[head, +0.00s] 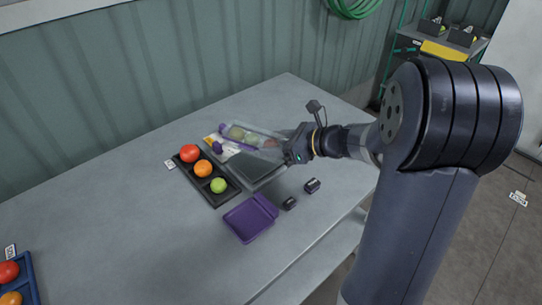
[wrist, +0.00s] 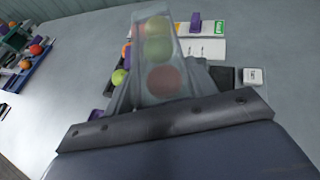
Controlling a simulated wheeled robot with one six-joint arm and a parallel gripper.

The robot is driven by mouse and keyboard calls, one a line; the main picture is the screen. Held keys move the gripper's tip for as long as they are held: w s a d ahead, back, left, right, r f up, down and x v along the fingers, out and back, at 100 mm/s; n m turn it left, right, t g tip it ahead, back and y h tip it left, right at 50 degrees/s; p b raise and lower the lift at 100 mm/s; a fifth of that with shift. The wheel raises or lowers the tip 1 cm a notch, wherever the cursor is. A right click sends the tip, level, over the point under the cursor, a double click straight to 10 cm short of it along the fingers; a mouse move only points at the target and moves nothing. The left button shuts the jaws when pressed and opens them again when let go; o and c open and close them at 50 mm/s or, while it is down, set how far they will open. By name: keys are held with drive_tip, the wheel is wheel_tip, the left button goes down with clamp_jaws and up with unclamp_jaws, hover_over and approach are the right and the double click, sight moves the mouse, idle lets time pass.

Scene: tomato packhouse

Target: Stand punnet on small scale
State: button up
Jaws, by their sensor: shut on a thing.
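My gripper (head: 293,155) is shut on a clear punnet (head: 247,136) and holds it above the far part of the bench. The punnet shows large in the wrist view (wrist: 158,58), with yellow-green, green and red tomatoes visible through its wall. A grey flat plate (head: 268,166) lies below the punnet and gripper, partly hidden. I cannot tell how large the gap under the punnet is.
A black tray (head: 226,198) with red, orange and green tomatoes sits left of the grey plate. A blue tray (head: 28,276) stands at lower left. Bench between the trays is clear.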

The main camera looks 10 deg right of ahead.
drive_tip(key=shift+f+b, duration=0.3)
drive_tip(key=shift+f, duration=1.85)
drive_tip(key=shift+f, duration=0.15)
drive_tip(key=o, duration=1.2)
drive_tip(key=shift+s+d+r, duration=0.1)
drive_tip(key=shift+d+r, duration=0.1)
drive_tip(key=shift+r, duration=0.2)
drive_tip(key=v, duration=1.1)
drive_tip(key=shift+d+p, duration=0.25)
drive_tip(key=shift+p, duration=0.1)
drive_tip(key=shift+s+a, duration=0.1)
